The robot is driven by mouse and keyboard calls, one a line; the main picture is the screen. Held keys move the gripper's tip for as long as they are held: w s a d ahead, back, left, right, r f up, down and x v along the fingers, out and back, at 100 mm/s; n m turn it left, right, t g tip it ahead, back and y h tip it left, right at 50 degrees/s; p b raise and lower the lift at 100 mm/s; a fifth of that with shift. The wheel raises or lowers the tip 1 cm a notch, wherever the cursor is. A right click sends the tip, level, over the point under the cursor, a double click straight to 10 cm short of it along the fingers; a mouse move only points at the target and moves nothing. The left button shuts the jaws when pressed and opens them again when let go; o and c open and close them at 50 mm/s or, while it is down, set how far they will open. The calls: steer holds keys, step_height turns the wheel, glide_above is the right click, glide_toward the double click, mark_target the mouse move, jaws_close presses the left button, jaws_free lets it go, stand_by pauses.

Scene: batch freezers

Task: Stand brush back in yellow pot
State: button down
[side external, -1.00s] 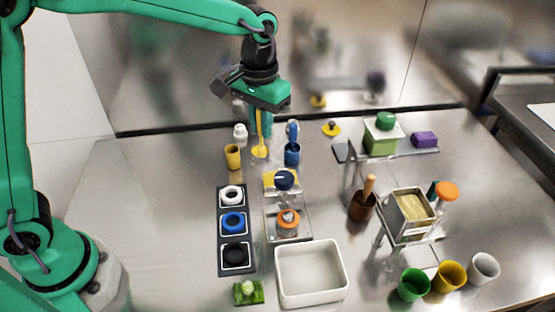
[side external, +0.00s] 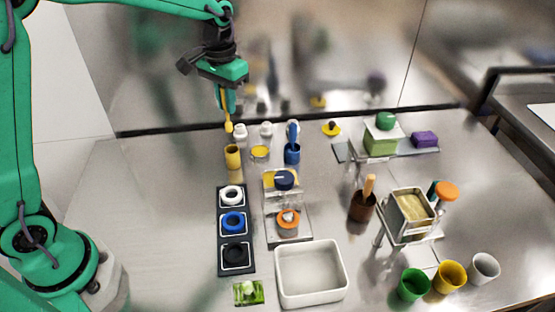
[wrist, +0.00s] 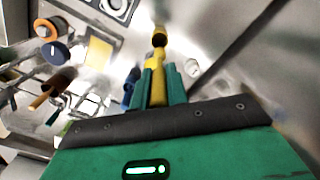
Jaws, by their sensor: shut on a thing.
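My gripper (side external: 227,96) is shut on the yellow brush (side external: 228,122), which hangs upright below it. In the wrist view the gripper (wrist: 158,88) has the yellow brush (wrist: 157,62) between its green fingers. The yellow pot (side external: 233,158) stands on the steel table almost straight below the brush in the side view. The brush looks clear of the pot; the exact gap is hard to tell.
A blue pot with a blue brush (side external: 292,150) stands to the right, with a flat yellow-topped round thing (side external: 260,153) between. White bottles (side external: 266,130) stand behind, near the back wall. A dark tray with rings (side external: 222,268) and a white bin (side external: 313,298) lie in front.

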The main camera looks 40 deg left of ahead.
mark_target(229, 122)
steer(key=shift+f, duration=0.25)
steer(key=shift+f, duration=2.25)
steer(key=shift+f, duration=2.95)
steer(key=c, duration=0.8)
jaws_free()
steer(key=shift+r, duration=0.25)
steer(key=shift+r, duration=3.3)
